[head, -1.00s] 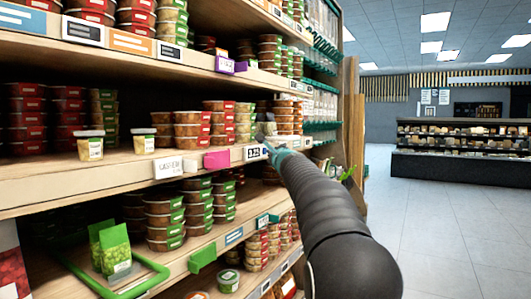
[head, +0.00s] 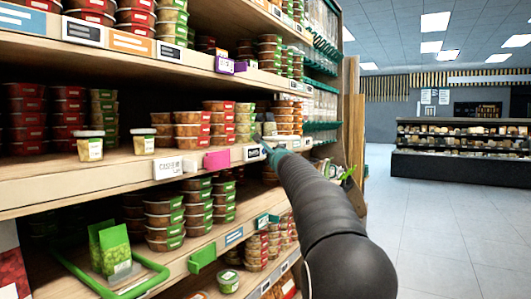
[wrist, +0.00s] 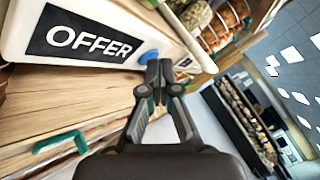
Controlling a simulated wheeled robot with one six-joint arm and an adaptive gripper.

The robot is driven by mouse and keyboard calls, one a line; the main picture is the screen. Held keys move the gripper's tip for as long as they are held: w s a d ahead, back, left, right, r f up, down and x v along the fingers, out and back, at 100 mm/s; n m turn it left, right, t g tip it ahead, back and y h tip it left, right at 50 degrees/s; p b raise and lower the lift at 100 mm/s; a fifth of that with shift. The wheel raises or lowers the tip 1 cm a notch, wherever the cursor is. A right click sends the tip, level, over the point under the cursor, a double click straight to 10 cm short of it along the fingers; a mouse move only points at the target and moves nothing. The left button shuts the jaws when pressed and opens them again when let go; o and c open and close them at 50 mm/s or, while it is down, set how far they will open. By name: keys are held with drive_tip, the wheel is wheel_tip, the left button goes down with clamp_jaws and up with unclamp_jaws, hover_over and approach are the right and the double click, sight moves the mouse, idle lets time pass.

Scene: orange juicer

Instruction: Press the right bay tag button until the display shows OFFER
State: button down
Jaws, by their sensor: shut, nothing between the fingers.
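The bay tag (wrist: 28,42) is a white unit on the shelf edge, large and tilted in the wrist view. Its black display (wrist: 88,42) reads OFFER in white letters. The blue button (wrist: 149,57) is at the display's right end, partly hidden by my fingertips. My gripper (wrist: 159,70) is shut and empty, with its tips at the button; I cannot tell whether they press or only sit close. In the head view the tag (head: 253,153) is small on the middle shelf edge, and my gripper (head: 266,147) reaches its right end.
Stacked tubs (head: 192,130) stand on the middle shelf behind the edge. A pink tag (head: 217,160) and a white paper label (head: 168,168) sit further left. A green handle (wrist: 60,142) is below. Open floor (head: 450,220) lies to the right.

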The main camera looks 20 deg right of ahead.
drive_tip(key=shift+s, duration=0.1)
drive_tip(key=shift+s+d, duration=0.5)
drive_tip(key=shift+s, duration=0.1)
drive_tip(key=shift+b, duration=0.3)
drive_tip(key=shift+s+d+b, duration=0.3)
drive_tip(key=shift+s+d, duration=0.45)
drive_tip(key=shift+s, duration=0.25)
drive_tip(key=shift+s+d+b, duration=0.25)
drive_tip(key=shift+s+d, duration=0.5)
drive_tip(key=shift+s, duration=0.2)
drive_tip(key=s+d+b, duration=0.1)
drive_tip(key=s+d, duration=0.2)
drive_tip(key=s, duration=0.1)
drive_tip(key=shift+s+d, duration=0.4)
